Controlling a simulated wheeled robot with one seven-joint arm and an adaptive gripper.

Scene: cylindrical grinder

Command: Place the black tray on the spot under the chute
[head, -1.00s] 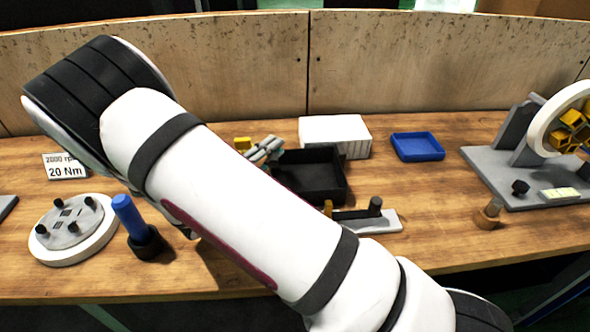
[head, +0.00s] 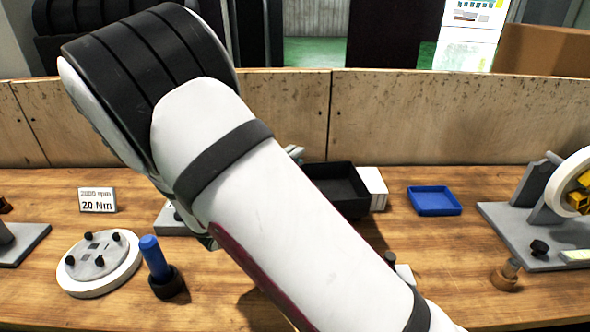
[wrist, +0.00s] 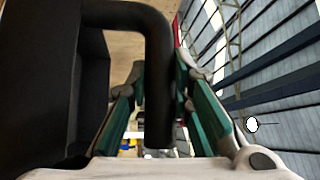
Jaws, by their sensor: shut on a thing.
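The black tray (head: 338,184) is in the head view, right of my white arm and in front of the white box, partly hidden by the arm. In the wrist view the tray (wrist: 85,80) fills the left side, and its thick curved black handle (wrist: 160,110) runs between the green-sided fingers. My gripper (wrist: 163,78) is shut on this handle. In the head view the gripper is mostly hidden behind the arm. The tray appears raised off the table. I cannot make out the chute or the spot under it.
A blue tray (head: 434,200) and a white box (head: 374,188) are at the right. A grinder-like wheel unit (head: 545,215) stands at the far right. A round plate (head: 100,262), a blue-handled tool (head: 155,262) and a sign (head: 97,200) are at the left. A wooden panel (head: 440,115) closes the back.

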